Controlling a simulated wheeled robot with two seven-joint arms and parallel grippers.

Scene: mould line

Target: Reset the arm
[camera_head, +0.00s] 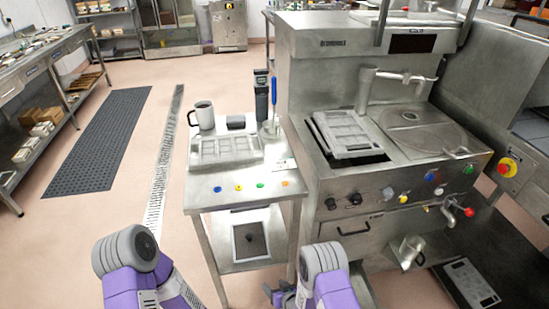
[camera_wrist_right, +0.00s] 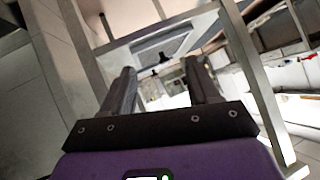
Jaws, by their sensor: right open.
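My right arm (camera_head: 328,283) is purple with a grey joint and is folded low at the bottom of the head view. My right gripper (camera_head: 281,293) shows as dark parts beside that arm, by the right leg of the small steel table (camera_head: 243,192). In the right wrist view my right gripper (camera_wrist_right: 165,80) has its two dark fingers apart, with nothing between them. My left arm (camera_head: 137,272), also purple with a grey joint, is at the lower left. Its gripper does not show.
On the small table are a mug (camera_head: 203,115), a mould tray (camera_head: 226,149) and coloured buttons. The steel machine (camera_head: 340,215) stands to the right, with a mould plate (camera_head: 348,134) on top. A metal jug (camera_head: 408,251) is at its lower front.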

